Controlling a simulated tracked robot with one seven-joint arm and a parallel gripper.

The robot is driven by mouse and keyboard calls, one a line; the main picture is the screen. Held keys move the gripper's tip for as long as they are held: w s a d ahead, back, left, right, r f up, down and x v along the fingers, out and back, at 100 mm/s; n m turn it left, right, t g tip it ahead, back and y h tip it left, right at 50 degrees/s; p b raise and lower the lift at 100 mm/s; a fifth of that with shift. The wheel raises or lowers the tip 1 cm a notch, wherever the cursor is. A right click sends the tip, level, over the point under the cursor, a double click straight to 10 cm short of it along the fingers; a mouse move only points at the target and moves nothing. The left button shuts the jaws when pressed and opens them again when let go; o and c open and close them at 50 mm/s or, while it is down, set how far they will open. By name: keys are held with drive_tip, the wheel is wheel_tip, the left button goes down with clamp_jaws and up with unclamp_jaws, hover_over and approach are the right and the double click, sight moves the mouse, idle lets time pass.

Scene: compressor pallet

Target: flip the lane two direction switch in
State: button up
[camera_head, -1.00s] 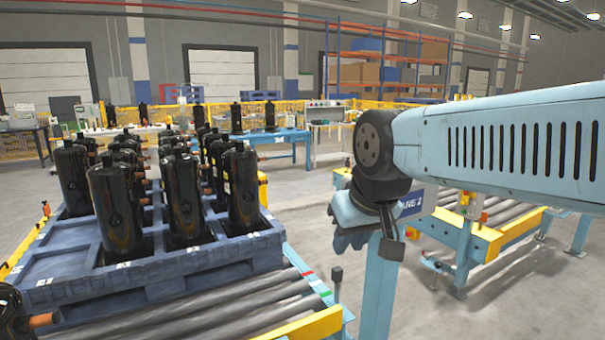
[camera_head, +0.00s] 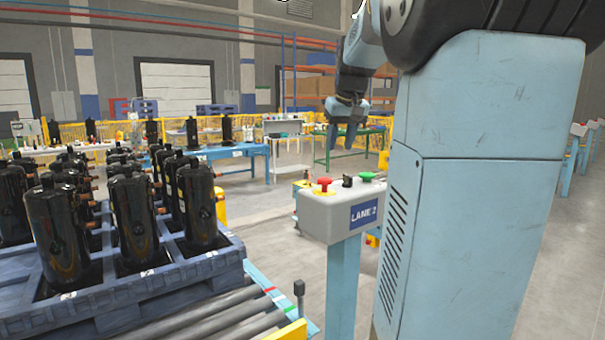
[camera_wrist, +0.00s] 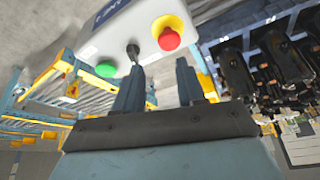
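The lane two control box (camera_head: 338,224) is a light grey box on a blue post, with a blue "LANE 2" label. On its top are a red mushroom button (camera_head: 323,184), a small black direction switch (camera_head: 347,181) and a green button (camera_head: 367,176). My gripper (camera_head: 343,140) hangs above the box, fingers down, apart from it. In the wrist view my gripper (camera_wrist: 158,66) is open and empty, its two fingers spread. There the black switch (camera_wrist: 132,50) appears near the left fingertip, with the red button (camera_wrist: 168,37) toward the right and the green button (camera_wrist: 105,68) left.
A blue pallet (camera_head: 120,300) with several black compressors stands on rollers (camera_head: 215,322) at the left. A short black-topped post (camera_head: 299,290) stands at the rollers' end. Work tables and yellow fencing lie behind. My arm fills the right of the head view.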

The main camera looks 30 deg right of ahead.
sight(348, 176)
drive_tip(key=w+d, duration=0.3)
drive_tip(key=d, duration=0.5)
drive_tip(key=x, duration=1.2)
drive_tip(key=shift+w+a+f, duration=0.1)
drive_tip(key=shift+w+f, duration=0.15)
drive_tip(key=shift+f, duration=0.05)
drive_tip(key=shift+c, duration=0.2)
clamp_jaws()
